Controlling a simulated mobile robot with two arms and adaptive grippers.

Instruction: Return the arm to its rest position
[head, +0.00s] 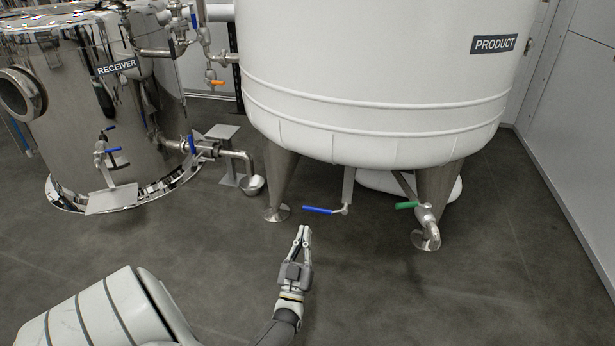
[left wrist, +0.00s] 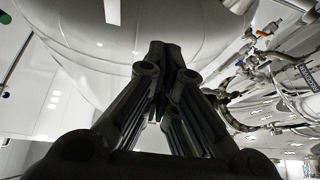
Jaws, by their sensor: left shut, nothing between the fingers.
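My left gripper (head: 302,238) is shut and empty. In the head view it points up toward the white PRODUCT tank (head: 375,70), in front of the tank's blue-handled valve (head: 320,210) and apart from it. In the left wrist view the fingers of my left gripper (left wrist: 160,60) meet at the tips, with the tank's white underside (left wrist: 90,40) beyond them. My left arm (head: 110,310) comes in from the lower left. My right gripper does not show in either view.
A green-handled valve (head: 408,205) hangs by the tank's right leg. The steel RECEIVER tank (head: 75,120) stands at the left, with a blue-handled outlet pipe (head: 235,154) on its right side. A grey wall (head: 575,110) bounds the right. The dark floor (head: 400,300) in front is clear.

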